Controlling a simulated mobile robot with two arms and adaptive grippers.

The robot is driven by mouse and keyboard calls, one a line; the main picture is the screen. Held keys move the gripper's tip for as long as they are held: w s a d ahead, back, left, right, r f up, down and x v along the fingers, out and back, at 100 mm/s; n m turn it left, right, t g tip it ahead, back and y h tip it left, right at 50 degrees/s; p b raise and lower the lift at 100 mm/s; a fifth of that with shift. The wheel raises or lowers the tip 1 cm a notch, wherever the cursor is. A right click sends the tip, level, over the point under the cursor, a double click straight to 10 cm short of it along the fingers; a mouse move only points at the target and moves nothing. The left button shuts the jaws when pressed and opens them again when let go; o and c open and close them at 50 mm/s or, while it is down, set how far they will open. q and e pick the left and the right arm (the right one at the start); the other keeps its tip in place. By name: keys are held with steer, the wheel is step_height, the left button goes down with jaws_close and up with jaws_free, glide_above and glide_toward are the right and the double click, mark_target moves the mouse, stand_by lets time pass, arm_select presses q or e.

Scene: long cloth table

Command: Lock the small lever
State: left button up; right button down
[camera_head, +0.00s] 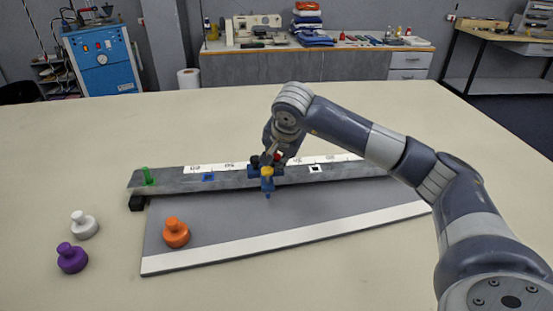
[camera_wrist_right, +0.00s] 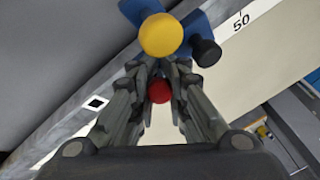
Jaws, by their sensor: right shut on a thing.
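A blue lever mechanism (camera_head: 267,184) sits on the long grey rail (camera_head: 222,180). It carries a yellow knob (camera_head: 267,171), a black knob (camera_head: 254,161) and a small red knob (camera_head: 279,156). The wrist view shows the yellow knob (camera_wrist_right: 166,35), the black knob (camera_wrist_right: 206,52) and the red knob (camera_wrist_right: 159,91) between my fingers. My right gripper (camera_head: 269,159) is at the mechanism, its fingers closed in around the red-knobbed small lever. The exact contact is hidden by the fingertips (camera_wrist_right: 161,68). My left gripper is not in view.
A grey board with a white strip (camera_head: 290,238) lies in front of the rail. A green peg (camera_head: 148,176) stands at the rail's left end. Orange (camera_head: 176,233), white (camera_head: 83,224) and purple (camera_head: 71,258) knobbed pieces stand at left.

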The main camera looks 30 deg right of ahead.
steer(key=shift+w+d+r+g+y+p, duration=0.15)
steer(key=shift+w+r+g+y+p, duration=0.2)
steer(key=shift+g+p, duration=0.6)
steer(key=shift+w+d+r+g+y+p, duration=0.15)
steer(key=shift+g+y+p, duration=0.25)
steer(key=shift+p, duration=1.05)
steer(key=shift+w+d+g+y+p, duration=0.1)
steer(key=shift+w+g+y+p, duration=0.3)
steer(key=shift+g+p, duration=0.5)
steer(key=shift+w+d+g+y, duration=0.15)
steer(key=shift+w+g+y, duration=0.1)
steer(key=shift+g, duration=0.4)
steer(key=shift+p, duration=0.3)
steer(key=c, duration=1.5)
jaws_free()
steer(key=shift+f, duration=0.1)
steer(key=shift+d, duration=0.1)
steer(key=shift+w+d+r, duration=0.1)
steer(key=shift+d+r, duration=0.05)
steer(key=shift+r, duration=1.15)
steer(key=shift+w+d+r, duration=0.1)
steer(key=shift+d+r, duration=0.05)
steer(key=shift+r, duration=1.2)
steer(key=shift+w+d+r, duration=0.1)
steer(key=shift+d+r, duration=0.05)
steer(key=shift+r, duration=1.15)
